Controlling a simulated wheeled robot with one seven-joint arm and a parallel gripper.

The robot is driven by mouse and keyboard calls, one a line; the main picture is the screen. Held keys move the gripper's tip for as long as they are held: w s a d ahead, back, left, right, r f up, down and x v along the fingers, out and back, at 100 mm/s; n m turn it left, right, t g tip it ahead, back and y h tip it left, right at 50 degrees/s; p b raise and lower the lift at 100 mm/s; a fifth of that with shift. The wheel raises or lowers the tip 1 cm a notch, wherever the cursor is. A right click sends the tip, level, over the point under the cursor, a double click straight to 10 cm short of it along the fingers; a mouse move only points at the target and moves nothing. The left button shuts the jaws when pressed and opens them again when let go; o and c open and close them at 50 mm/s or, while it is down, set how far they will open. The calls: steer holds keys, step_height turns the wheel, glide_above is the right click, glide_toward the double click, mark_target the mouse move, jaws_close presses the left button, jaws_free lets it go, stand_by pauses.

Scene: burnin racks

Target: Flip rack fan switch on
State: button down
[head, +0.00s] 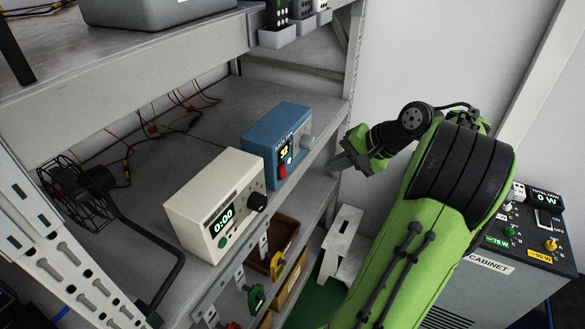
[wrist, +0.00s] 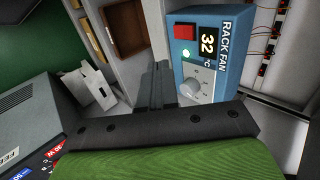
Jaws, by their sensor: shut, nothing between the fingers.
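The blue rack fan box (head: 275,130) stands on the middle shelf in the head view. It also fills the upper right of the wrist view, with the label RACK FAN (wrist: 226,42). Its front has a red rocker switch (wrist: 185,31), a display (wrist: 208,40) reading 32 °C, a lit green light (wrist: 186,54) and a grey knob (wrist: 192,86). The red switch also shows in the head view (head: 282,172). My gripper (head: 338,166) is shut and empty, in front of the box and to its right. In the wrist view its fingers (wrist: 163,70) are beside the knob.
A cream timer box (head: 190,205) reading 0:00 stands left of the blue box. A caged black fan (head: 80,190) is farther left. Coloured knobs (head: 256,297) hang below the shelf edge. A grey cabinet (head: 500,290) and a white step stool (head: 340,245) stand at the right.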

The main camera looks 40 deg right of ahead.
mark_target(283, 171)
steer(key=w+r+b+x, duration=0.1)
steer(key=b+x, duration=0.2)
steer(key=x, duration=1)
steer(key=shift+w+a+r, duration=0.2)
steer(key=shift+w+r, duration=0.1)
steer(key=shift+w, duration=0.15)
steer(key=shift+w+a, duration=0.15)
steer(key=shift+w, duration=0.05)
steer(key=shift+f, duration=0.1)
